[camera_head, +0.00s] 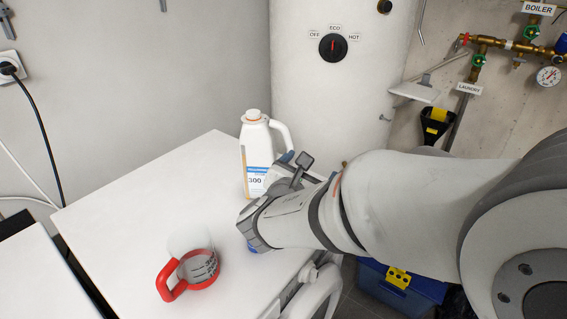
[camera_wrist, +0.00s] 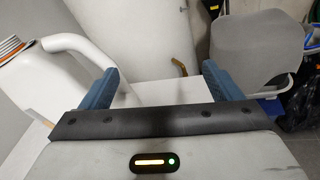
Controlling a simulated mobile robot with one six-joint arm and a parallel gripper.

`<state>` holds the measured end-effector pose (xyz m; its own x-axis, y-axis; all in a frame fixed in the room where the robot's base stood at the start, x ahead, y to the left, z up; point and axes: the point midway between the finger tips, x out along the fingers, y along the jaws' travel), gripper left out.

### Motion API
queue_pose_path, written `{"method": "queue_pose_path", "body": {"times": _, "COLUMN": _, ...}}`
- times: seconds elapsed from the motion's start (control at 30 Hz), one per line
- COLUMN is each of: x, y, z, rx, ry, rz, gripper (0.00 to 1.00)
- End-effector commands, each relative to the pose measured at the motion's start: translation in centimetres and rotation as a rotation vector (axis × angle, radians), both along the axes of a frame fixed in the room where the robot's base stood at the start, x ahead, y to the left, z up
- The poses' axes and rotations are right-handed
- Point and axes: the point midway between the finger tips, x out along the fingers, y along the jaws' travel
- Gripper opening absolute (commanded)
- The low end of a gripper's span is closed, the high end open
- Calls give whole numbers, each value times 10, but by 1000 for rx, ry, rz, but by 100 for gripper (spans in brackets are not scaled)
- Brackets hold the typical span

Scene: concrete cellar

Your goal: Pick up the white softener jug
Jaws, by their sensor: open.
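In the head view my arm hides most of the fingers and the jug's lower right side.
A white boiler (camera_head: 340,85) with a dial stands behind the table. A blue box (camera_head: 415,290) with a yellow latch is on the floor at the right.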

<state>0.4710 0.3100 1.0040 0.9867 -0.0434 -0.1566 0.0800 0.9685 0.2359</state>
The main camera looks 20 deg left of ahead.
Motion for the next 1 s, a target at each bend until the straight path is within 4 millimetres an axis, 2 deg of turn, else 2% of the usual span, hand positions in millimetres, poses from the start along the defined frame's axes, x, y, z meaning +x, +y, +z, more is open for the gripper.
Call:
{"method": "queue_pose_path", "body": {"times": 0.03, "x": -10, "y": 33, "z": -8, "rx": -60, "ry": -38, "rz": 95, "gripper": 85}}
{"method": "queue_pose_path", "body": {"times": 0.1, "x": -22, "y": 67, "z": -8, "rx": -125, "ry": -91, "rz": 196, "gripper": 85}}
{"method": "queue_pose_path", "body": {"times": 0.2, "x": -38, "y": 100, "z": -9, "rx": -186, "ry": -148, "rz": 297, "gripper": 85}}
{"method": "queue_pose_path", "body": {"times": 0.3, "x": -43, "y": 117, "z": -9, "rx": -215, "ry": -180, "rz": 346, "gripper": 85}}
{"method": "queue_pose_path", "body": {"times": 0.37, "x": -39, "y": 122, "z": -9, "rx": -222, "ry": -187, "rz": 357, "gripper": 85}}
{"method": "queue_pose_path", "body": {"times": 0.6, "x": 2, "y": 133, "z": -8, "rx": -223, "ry": -187, "rz": 355, "gripper": 85}}
{"method": "queue_pose_path", "body": {"times": 0.87, "x": 23, "y": 139, "z": -9, "rx": -222, "ry": -186, "rz": 355, "gripper": 85}}
{"method": "queue_pose_path", "body": {"times": 1.0, "x": 43, "y": 142, "z": -10, "rx": -223, "ry": -185, "rz": 353, "gripper": 85}}
